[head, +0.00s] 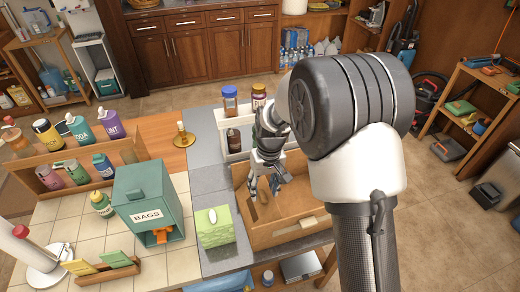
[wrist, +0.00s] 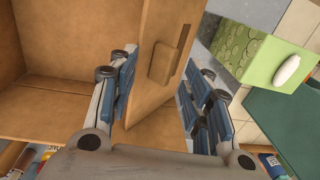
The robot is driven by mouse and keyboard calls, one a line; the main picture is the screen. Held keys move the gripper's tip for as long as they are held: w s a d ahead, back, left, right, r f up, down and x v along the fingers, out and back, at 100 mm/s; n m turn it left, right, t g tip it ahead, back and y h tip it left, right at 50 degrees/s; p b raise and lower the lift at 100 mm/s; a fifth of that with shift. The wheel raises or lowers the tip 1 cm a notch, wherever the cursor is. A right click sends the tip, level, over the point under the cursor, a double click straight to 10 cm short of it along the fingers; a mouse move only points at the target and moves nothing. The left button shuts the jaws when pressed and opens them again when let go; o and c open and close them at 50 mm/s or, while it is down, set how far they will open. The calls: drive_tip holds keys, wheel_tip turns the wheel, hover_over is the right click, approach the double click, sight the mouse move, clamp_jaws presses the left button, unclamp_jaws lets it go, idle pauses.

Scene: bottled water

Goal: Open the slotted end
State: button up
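My gripper (head: 264,186) points down over the crate's left end. In the wrist view, my gripper (wrist: 160,105) is open, with one blue-padded finger on each side of the panel. A gap shows on the right finger's side; I cannot tell whether the left finger touches the panel.
A green tissue box (head: 215,228) stands just left of the crate, with a teal bags box (head: 148,208) beyond it. A white rack (head: 238,140) with bottles stands behind the crate. A candle holder (head: 184,135) sits at the back left.

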wheel_tip(320, 180, up, 16)
drive_tip(key=a+h+p, duration=0.1)
drive_tip(key=p, duration=0.3)
drive_tip(key=shift+s, duration=0.15)
drive_tip(key=shift+f, duration=0.1)
drive_tip(key=s+d+r+m+t, duration=0.2)
drive_tip(key=s+d+r, duration=0.6)
drive_tip(key=s+r, duration=0.2)
drive_tip(key=s+d+t, duration=0.1)
drive_tip(key=s+d, duration=0.1)
drive_tip(key=s, duration=0.6)
drive_tip(key=s+d+m+t, duration=0.1)
drive_tip(key=s+d, duration=0.2)
drive_tip(key=s, duration=0.4)
drive_tip(key=shift+s+d+r+m+t, duration=0.3)
drive_tip(key=shift+s+t, duration=0.1)
drive_tip(key=shift+c, duration=0.2)
